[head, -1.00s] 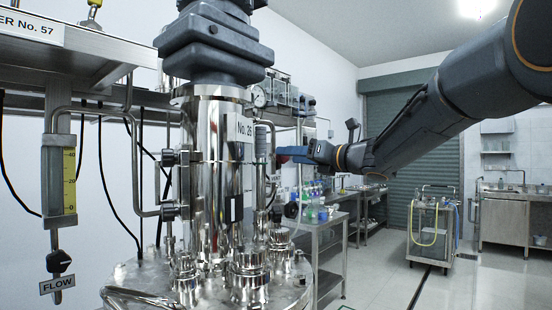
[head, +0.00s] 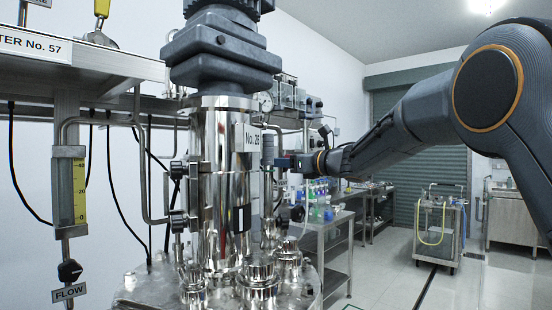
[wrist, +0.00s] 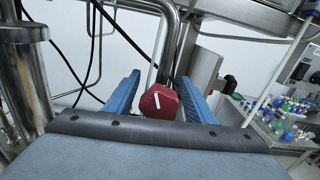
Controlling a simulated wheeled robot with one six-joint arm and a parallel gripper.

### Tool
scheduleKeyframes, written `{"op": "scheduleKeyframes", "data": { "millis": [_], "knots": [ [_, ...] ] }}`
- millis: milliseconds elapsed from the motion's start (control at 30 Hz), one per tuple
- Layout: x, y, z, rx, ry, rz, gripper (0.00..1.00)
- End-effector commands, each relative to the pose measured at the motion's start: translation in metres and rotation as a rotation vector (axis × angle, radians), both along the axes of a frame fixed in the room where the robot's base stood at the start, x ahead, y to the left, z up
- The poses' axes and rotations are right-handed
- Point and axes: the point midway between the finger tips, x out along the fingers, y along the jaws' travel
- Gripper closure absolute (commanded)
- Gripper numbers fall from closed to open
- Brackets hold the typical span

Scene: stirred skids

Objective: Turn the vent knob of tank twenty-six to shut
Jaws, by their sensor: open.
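Tank twenty-six (head: 212,215) is a shiny steel vessel with a "No. 26" label (head: 252,138). My gripper (head: 281,162) is at the right side of its column. In the wrist view a red knob (wrist: 157,102) with a white pointer line shows between the two blue fingers of my gripper (wrist: 158,84). The line is tilted, close to upright in that picture. The fingers are open, with a gap on each side of the knob. I cannot tell if the fingertips reach past it. No label of the knob is readable there, and it is not clear in the head view.
A steel pipe (wrist: 168,45) rises behind the knob, with a flat metal bar (wrist: 203,72) to its right. A black FLOW knob (head: 70,270) hangs under a yellow gauge at the left. A bench with bottles (head: 322,208) and a cart (head: 438,235) stand at the right.

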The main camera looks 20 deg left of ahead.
Motion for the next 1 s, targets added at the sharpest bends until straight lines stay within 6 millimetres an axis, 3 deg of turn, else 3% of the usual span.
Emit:
{"op": "scheduleKeyframes", "data": {
  "millis": [333, 600, 1000],
  "knots": [
    [0.0016, 0.0050, -0.0002, 0.001, 0.001, 0.001, 0.50],
    [0.0015, 0.0048, 0.0000, 0.001, 0.001, 0.000, 0.91],
    [0.0019, 0.0043, -0.0003, 0.034, 0.079, 0.000, 0.91]
  ]
}}
